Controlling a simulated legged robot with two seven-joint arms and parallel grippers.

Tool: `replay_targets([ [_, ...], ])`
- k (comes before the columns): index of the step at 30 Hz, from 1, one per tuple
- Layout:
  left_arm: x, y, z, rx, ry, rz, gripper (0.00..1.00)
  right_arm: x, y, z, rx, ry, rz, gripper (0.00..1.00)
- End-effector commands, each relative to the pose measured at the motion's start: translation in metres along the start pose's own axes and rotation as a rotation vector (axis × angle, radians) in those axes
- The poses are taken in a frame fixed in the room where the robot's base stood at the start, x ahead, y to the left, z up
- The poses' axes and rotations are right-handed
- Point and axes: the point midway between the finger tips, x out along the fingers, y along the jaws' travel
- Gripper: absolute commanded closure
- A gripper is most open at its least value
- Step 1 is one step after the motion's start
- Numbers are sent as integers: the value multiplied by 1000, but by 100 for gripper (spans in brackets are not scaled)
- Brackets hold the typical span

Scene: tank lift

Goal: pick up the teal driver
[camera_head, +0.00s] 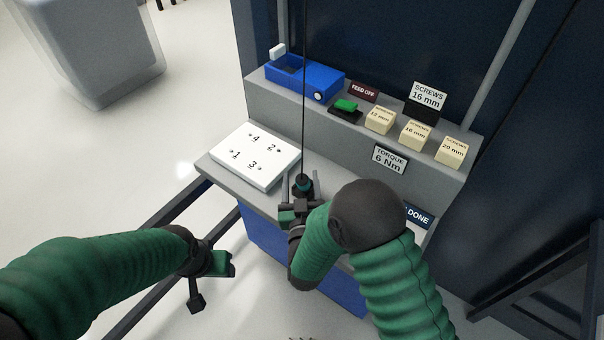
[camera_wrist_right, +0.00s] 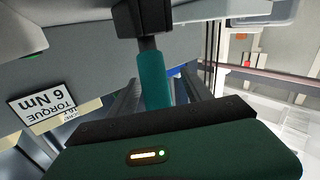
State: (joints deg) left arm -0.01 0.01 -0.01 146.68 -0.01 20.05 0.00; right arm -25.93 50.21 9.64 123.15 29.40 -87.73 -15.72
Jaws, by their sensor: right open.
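The teal driver (camera_head: 303,185) hangs upright from a thin dark cord at the front of the bench, and only its upper part shows in the head view. Its teal handle (camera_wrist_right: 154,82) and a dark block at one end show in the right wrist view. My right gripper (camera_head: 300,193) is open, with one finger (camera_wrist_right: 126,103) on each side of the handle. I see gaps between fingers and handle; the handle's far end is hidden behind my gripper body. My left gripper (camera_head: 213,279) is away to the lower left, seemingly empty, its jaw opening unclear.
A white numbered plate (camera_head: 255,156) lies left of the driver. A blue tray (camera_head: 318,76), a green block (camera_head: 346,104) and three cream screw boxes (camera_head: 415,135) stand on the raised shelf. A torque sign (camera_head: 390,158) reads 6 Nm. Open floor lies left.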

Motion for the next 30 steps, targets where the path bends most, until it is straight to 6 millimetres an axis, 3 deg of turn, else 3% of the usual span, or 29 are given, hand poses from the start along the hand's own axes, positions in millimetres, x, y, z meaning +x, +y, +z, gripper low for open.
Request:
replay_targets([
  [2,0,0,0,0,0,0,46,1,1,0,1,-1,0,44],
  [15,0,0,0,0,0,0,46,3,2,2,0,-4,3,100],
  [30,-2,0,0,0,0,0,46,4,1,-2,2,0,-2,100],
])
